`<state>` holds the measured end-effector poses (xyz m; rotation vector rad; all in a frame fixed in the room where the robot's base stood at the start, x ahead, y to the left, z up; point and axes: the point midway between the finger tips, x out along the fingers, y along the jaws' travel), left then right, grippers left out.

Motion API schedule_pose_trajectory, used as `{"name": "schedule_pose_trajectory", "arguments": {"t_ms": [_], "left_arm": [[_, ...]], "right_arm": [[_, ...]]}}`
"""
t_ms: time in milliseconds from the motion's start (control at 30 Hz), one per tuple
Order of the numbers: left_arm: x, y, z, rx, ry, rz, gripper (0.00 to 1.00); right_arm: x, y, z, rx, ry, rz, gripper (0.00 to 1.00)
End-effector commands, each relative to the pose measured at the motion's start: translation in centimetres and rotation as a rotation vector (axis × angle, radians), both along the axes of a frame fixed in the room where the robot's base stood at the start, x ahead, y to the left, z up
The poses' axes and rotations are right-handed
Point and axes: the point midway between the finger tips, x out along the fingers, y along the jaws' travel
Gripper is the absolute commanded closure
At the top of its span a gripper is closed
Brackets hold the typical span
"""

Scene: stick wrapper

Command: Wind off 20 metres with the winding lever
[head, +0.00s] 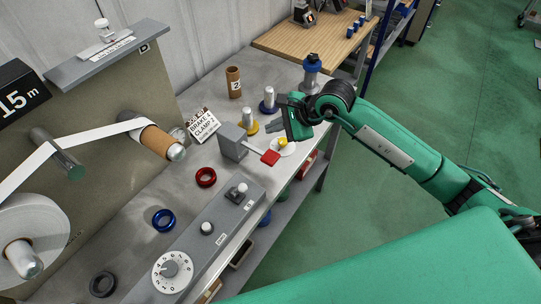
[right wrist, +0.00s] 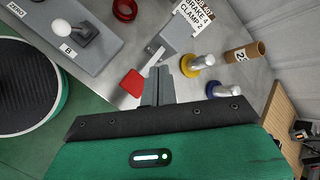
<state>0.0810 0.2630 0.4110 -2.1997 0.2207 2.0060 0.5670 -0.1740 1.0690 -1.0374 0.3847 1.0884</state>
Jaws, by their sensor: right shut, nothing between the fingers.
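The counter (head: 20,98) at the far left of the head view reads 15 m. White strip (head: 95,140) runs from a large white roll (head: 30,235) over a grey roller to a brown core (head: 157,142). A white-ball lever (head: 241,188) stands on the grey control panel (head: 225,218); it also shows in the right wrist view (right wrist: 61,26), beside a label B. Which control is the winding lever I cannot read. My right gripper (head: 272,127) is shut and empty near the red paddle (head: 270,157) of the brake block (head: 233,142), apart from the white-ball lever. My left gripper is not in view.
A dial (head: 171,270) and a white knob (head: 207,227) share the panel. Red (head: 206,177), blue (head: 163,220) and dark (head: 102,284) rings lie on the bench. Posts with yellow and blue bases and a brown tube (head: 233,82) stand near my right gripper.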

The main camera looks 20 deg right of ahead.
Motion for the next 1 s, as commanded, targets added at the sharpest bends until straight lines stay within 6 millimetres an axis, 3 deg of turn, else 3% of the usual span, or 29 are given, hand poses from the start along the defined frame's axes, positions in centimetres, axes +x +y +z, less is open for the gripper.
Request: {"name": "schedule_pose_trajectory", "arguments": {"t_ms": [267, 533, 633, 1000], "left_arm": [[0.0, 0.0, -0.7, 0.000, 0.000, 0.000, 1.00], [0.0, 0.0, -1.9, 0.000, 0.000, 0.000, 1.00], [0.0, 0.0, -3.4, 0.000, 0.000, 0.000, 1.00], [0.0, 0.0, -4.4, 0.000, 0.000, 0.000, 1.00]], "right_arm": [[-0.1, 0.0, -2.2, 0.000, 0.002, 0.000, 1.00], [-0.1, 0.0, -6.1, 0.002, 0.004, -0.001, 1.00], [-0.1, -0.1, -7.6, 0.001, -0.001, 0.000, 1.00], [-0.1, -0.1, -8.7, 0.001, 0.000, 0.000, 1.00]]}}
